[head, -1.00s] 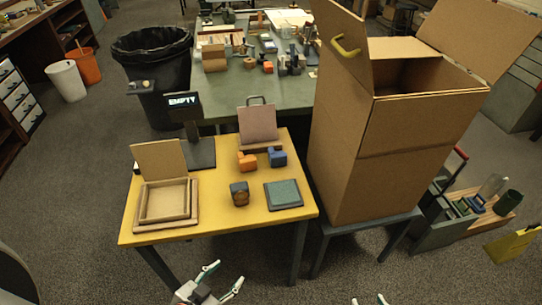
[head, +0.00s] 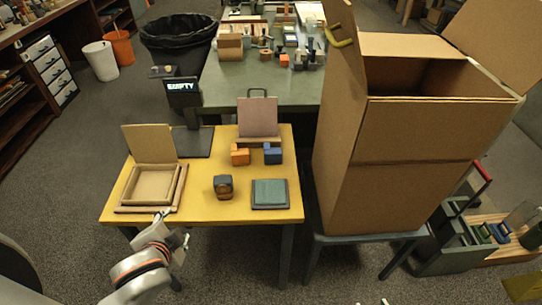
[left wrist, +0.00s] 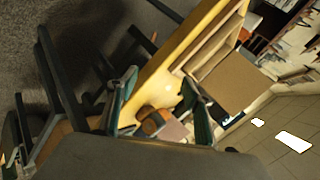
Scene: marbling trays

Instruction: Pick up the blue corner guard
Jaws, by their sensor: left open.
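The blue corner guard (head: 273,154) sits on the yellow table (head: 243,212), in front of the pink-brown panel on its stand and right of an orange corner guard (head: 240,155). My left gripper (head: 174,227) is open and empty at the table's front left edge, below the shallow wooden box, well short of the blue guard. In the left wrist view its two fingers (left wrist: 160,80) are spread, with the tilted table edge beyond them. I cannot make out the blue guard there. Only tiny tips of my right gripper (head: 371,303) show at the bottom edge.
An open-lidded wooden box (head: 152,186), a dark block with a brown face (head: 223,187) and a teal-topped pad (head: 270,194) share the table. A tall cardboard box (head: 405,160) stands close on the right. A dark display (head: 184,92) reads EMPTY.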

